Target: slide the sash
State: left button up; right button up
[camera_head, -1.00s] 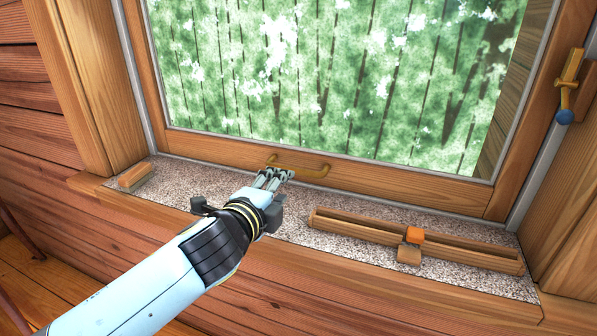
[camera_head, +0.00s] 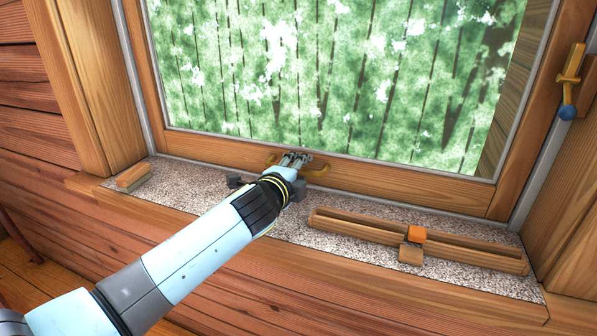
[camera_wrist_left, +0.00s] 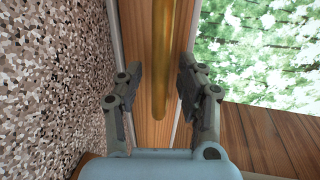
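The wooden window sash (camera_head: 410,186) has a brass bar handle (camera_head: 318,172) on its bottom rail. In the left wrist view, the brass handle (camera_wrist_left: 159,100) runs between my two fingers (camera_wrist_left: 159,68). The fingers are spread, with a gap visible on each side of the bar. The arm hides part of the handle in the head view. A brass lever with a blue ball end (camera_head: 568,90) is on the right side of the frame. My right gripper is not in view.
The speckled sill (camera_head: 190,183) lies below the sash. A wooden block (camera_head: 134,176) sits at its left end.

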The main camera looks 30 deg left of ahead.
pick_arm(q)
grip_shut()
jog(key=shift+f, duration=0.2)
dwell(0.3)
jog(key=shift+w+r, duration=0.1)
